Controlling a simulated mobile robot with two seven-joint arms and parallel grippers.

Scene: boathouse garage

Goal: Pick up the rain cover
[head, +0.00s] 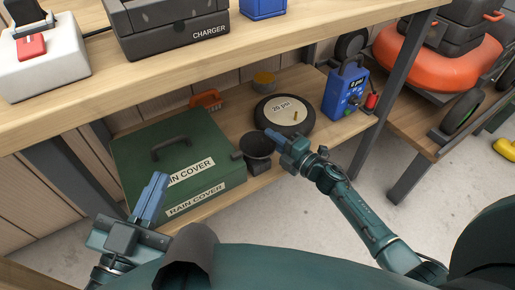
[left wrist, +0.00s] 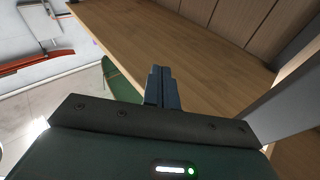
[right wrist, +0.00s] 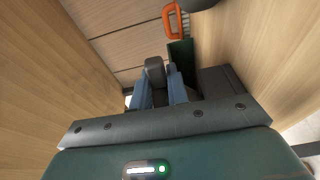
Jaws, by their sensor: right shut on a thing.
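The rain cover is a green box (head: 140,160) with a dark handle on its lid and two white "RAIN COVER" labels, on the lower shelf in the head view. My left gripper (head: 157,185) is in front of the box's left part; its fingers are together and empty, as the left wrist view (left wrist: 162,75) shows. My right gripper (head: 275,138) is just right of the box, shut on a dark grey thing (head: 257,146) that looks like a round cup. Between its fingers in the right wrist view a dark block (right wrist: 155,72) shows. I cannot tell whether it joins the box.
The upper bench (head: 175,72) overhangs the shelf, with a charger (head: 165,28) on top.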

